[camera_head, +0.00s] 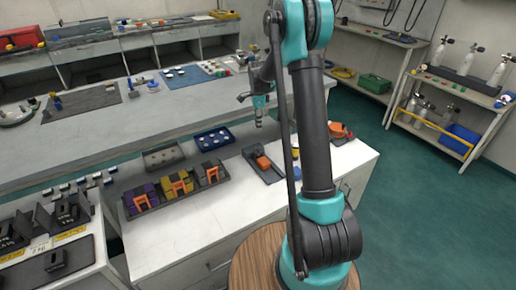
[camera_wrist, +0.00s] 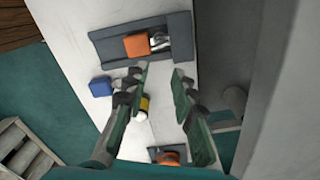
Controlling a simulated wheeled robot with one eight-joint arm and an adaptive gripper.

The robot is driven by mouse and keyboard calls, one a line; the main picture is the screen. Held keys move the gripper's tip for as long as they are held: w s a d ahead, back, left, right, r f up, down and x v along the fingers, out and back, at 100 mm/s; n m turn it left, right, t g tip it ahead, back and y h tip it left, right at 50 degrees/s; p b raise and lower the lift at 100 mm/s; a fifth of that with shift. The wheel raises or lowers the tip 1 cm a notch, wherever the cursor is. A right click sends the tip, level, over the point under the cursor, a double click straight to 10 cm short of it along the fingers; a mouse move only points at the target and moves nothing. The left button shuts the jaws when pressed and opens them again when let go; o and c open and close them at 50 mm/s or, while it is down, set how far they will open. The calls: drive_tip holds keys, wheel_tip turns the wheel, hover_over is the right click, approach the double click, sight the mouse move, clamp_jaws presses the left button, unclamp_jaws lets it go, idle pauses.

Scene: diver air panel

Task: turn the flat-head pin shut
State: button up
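A dark grey plate (camera_wrist: 115,46) lies on the white counter and carries an orange block (camera_wrist: 137,46) with a small metal fitting (camera_wrist: 159,41) at its right side. I cannot tell whether this fitting is the flat-head pin. The plate (camera_head: 273,175) and orange block (camera_head: 263,162) also show in the head view, where the fitting is too small to make out. My gripper (camera_wrist: 160,73) is open and empty, its fingertips just below the plate in the wrist view. In the head view my gripper (camera_head: 259,117) hangs above the counter, behind the plate.
In the wrist view, a blue block (camera_wrist: 101,87) and a yellow-and-white piece (camera_wrist: 143,107) lie near the left finger. Another orange item (camera_wrist: 168,157) is at the bottom. A blue tray (camera_head: 214,139) and a rack of orange-clipped blocks (camera_head: 137,205) stand left on the counter.

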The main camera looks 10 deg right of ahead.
wheel_tip(320, 180, down, 15)
drive_tip(key=n, duration=2.5)
drive_tip(key=shift+r, duration=0.1)
clamp_jaws()
